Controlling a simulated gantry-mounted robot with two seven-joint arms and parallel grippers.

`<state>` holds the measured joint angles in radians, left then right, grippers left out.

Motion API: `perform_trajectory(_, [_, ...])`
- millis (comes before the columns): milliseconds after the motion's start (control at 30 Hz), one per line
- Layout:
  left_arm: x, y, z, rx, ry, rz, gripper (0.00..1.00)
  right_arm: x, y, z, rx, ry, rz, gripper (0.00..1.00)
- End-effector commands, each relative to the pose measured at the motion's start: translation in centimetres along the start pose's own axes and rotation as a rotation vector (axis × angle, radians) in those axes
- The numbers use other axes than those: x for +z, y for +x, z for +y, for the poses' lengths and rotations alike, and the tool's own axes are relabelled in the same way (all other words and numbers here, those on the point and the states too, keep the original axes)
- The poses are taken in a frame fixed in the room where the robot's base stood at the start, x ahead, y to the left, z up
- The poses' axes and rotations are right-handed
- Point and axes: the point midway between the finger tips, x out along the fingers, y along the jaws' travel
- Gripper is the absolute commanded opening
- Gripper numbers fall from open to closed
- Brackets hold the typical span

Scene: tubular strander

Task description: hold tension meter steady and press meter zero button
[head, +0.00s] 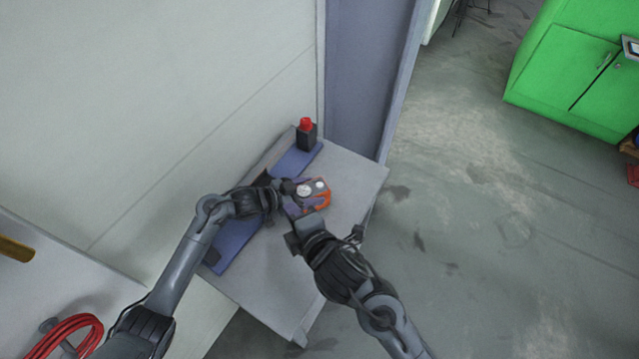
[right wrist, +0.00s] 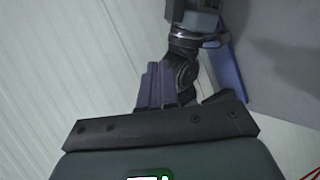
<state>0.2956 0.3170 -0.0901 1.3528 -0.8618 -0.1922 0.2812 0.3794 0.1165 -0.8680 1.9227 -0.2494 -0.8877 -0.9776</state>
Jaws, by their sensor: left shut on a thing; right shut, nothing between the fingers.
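The tension meter (head: 322,200) is a small orange and grey device with pale round spots on top, near the middle of the small grey table. I cannot tell which spot is the zero button. My left gripper (head: 288,188) comes in from the left and is shut on the meter's left side. My right gripper (head: 293,211) is shut and empty, close to the meter's near left side; whether it touches the meter is unclear. In the right wrist view, the right gripper's fingers (right wrist: 155,88) show with my left arm behind them, and the meter cannot be made out.
The grey table (head: 355,180) has a blue mat (head: 234,243) along its wall side. A dark block with a red top (head: 306,134) stands at the mat's far end. A red coiled cable (head: 70,335) lies at lower left. A green cabinet (head: 565,70) stands across open floor.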

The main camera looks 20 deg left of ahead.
Motion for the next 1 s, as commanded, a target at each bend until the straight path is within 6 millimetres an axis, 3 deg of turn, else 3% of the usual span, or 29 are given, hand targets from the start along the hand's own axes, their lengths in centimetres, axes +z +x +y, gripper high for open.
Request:
perform_trajectory(33, [0.1,0.0,0.0,-0.001,-0.001,-0.002,0.22,-1.2,1.0,1.1,0.022,-0.138,0.035,0.00])
perform_trajectory(200, [0.1,0.0,0.0,-0.001,-0.001,-0.002,0.22,-4.9,3.8,2.6,0.083,-0.589,0.147,0.00])
perform_trajectory(333, [0.1,0.0,0.0,-0.001,-0.001,-0.002,0.22,-6.2,5.7,2.6,0.115,-0.933,0.216,0.00])
perform_trajectory(467, [0.1,0.0,0.0,-0.001,-0.001,-0.002,0.22,-5.9,7.3,2.1,0.133,-1.270,0.277,0.00])
perform_trajectory(667, [0.1,0.0,0.0,-0.001,-0.001,-0.002,0.22,-1.9,9.3,1.5,0.120,-1.762,0.360,0.00])
perform_trajectory(800, [0.1,0.0,0.0,-0.001,-0.001,-0.002,0.22,2.6,9.9,1.9,0.084,-2.050,0.413,0.00])
perform_trajectory(1000, [0.1,0.0,0.0,-0.001,-0.001,-0.002,0.22,8.6,9.7,3.6,0.020,-2.333,0.471,0.00])
